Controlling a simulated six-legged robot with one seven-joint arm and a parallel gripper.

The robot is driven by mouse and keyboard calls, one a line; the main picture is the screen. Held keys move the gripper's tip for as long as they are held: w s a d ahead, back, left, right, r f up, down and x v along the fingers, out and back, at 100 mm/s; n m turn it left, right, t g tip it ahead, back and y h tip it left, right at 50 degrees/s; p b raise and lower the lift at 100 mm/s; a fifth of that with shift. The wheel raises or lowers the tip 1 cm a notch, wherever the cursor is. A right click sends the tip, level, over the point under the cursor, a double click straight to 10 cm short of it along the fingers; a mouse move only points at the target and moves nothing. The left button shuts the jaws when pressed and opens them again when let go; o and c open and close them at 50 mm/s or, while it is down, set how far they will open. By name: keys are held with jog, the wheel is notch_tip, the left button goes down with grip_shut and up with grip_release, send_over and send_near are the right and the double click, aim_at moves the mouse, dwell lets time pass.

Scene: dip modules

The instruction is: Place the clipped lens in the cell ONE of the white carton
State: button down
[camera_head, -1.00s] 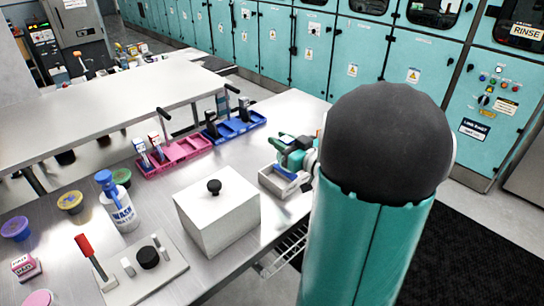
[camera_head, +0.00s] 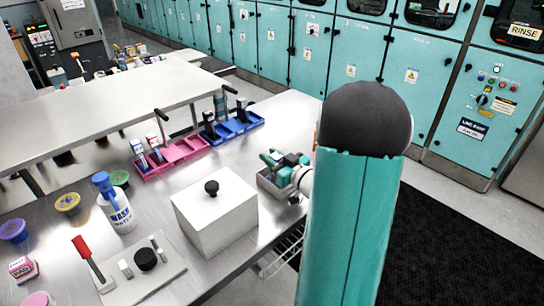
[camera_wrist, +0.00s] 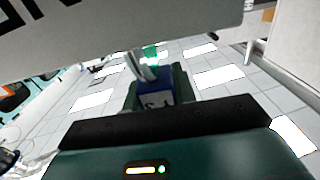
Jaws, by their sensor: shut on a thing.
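The white carton (camera_head: 268,185) is a small, open, pale box at the far right part of the table in the head view. My gripper (camera_head: 273,158), green and black, is over or beside the carton. In the wrist view my gripper (camera_wrist: 153,82) has green fingers shut on a blue piece with a white, marked face, likely the clipped lens (camera_wrist: 155,97). A grey wall with cut-off black letters (camera_wrist: 110,25) fills the upper wrist view. The carton's cells and any contact with the held piece are hidden.
A white lidded box (camera_head: 212,215) stands left of the carton. Pink (camera_head: 172,158) and blue (camera_head: 240,128) trays lie behind it. A wash bottle (camera_head: 115,203) and a plate with a red-handled tool (camera_head: 140,275) are at the left. The table's edge is close to the carton.

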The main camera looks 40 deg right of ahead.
jog(key=c, duration=1.1)
grip_release()
jog(key=shift+c, duration=0.2)
